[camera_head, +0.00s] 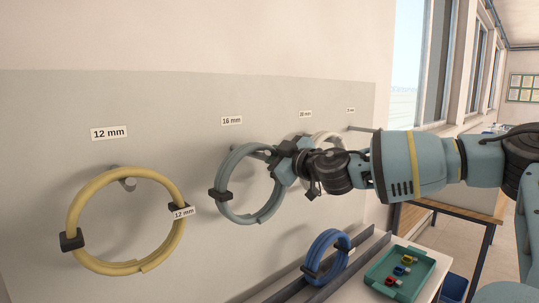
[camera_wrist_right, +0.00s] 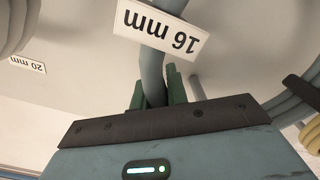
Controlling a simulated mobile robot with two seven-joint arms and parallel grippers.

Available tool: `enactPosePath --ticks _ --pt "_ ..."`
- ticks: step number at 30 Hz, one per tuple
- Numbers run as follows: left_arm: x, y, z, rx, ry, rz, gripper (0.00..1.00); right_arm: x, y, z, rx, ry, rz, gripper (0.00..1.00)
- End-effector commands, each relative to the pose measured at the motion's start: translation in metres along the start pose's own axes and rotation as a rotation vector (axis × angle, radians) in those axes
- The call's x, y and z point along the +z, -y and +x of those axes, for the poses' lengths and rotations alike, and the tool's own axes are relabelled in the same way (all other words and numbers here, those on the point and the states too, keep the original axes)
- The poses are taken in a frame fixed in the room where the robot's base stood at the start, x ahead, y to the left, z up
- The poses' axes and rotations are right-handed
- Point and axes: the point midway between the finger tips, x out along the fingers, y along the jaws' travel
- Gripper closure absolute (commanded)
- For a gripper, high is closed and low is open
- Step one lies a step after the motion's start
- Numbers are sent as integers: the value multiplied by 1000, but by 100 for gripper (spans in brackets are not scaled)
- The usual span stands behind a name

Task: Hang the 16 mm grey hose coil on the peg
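The grey hose coil (camera_head: 222,180) is upright in front of the panel, below the printed 16 mm label (camera_head: 232,121). My right gripper (camera_head: 282,165) is at the coil's right side. In the right wrist view the green fingers (camera_wrist_right: 158,95) are on both sides of the grey hose (camera_wrist_right: 152,72), shut on it, with a 16 mm tag (camera_wrist_right: 161,32) on the hose. The 16 mm peg is mostly hidden near the coil's top; I cannot tell whether the coil rests on it. My left gripper is not in view.
A yellow coil (camera_head: 78,205) hangs at the 12 mm peg (camera_head: 126,181) on the left. A pale coil (camera_head: 328,137) is behind my right gripper. A blue coil (camera_head: 315,252) stands below, beside a green tray (camera_head: 385,261) of small coloured parts.

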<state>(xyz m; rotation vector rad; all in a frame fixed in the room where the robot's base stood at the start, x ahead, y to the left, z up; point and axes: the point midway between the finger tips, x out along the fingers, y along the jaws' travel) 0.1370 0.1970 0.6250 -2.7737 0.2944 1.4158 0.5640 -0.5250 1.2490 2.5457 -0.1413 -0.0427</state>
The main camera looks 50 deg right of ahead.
Motion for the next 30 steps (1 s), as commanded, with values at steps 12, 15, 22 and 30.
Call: enactPosePath --ticks 12,15,22,30 --pt "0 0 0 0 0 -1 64 1 1 0 -1 1 -1 60" --pt "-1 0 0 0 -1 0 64 0 0 -1 -1 0 0 60" --pt "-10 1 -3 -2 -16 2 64 -3 -2 -15 3 -4 1 60" --pt "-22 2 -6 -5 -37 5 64 -4 -3 -41 3 -6 0 60"
